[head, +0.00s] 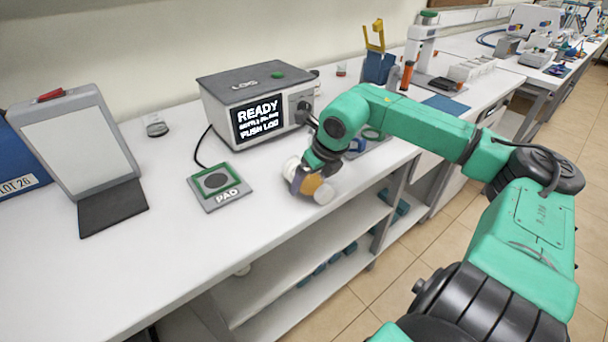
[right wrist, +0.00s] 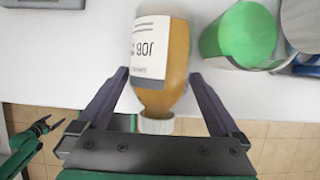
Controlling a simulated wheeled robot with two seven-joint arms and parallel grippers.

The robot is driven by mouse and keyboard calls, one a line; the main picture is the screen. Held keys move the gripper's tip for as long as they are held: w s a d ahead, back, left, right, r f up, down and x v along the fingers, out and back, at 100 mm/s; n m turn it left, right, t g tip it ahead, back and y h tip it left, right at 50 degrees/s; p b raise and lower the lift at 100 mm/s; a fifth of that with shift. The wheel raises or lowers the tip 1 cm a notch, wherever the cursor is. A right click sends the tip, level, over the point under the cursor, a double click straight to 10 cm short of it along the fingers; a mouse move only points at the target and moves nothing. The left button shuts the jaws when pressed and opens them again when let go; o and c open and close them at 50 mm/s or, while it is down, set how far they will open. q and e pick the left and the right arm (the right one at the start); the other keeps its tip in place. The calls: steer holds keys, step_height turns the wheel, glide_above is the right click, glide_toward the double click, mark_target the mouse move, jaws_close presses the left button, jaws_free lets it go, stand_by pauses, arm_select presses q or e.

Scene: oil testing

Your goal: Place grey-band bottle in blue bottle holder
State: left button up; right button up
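A bottle of amber liquid (right wrist: 173,70) with a white label reading "JOB" and a pale cap is between the fingers of my right gripper (right wrist: 160,75). The fingers sit against both sides of it, and the cap points toward the palm. In the head view the bottle (head: 313,184) looks tilted over the table's front edge. A small green part at the lower left of the right wrist view looks like my left gripper (right wrist: 45,128).
A grey box with a "READY" screen (head: 262,106) stands behind the gripper. A green-framed pad (head: 220,187) lies to its left. A panel stand (head: 78,150) is at far left.

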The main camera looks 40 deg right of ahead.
jaws_close()
steer(key=shift+r, duration=0.15)
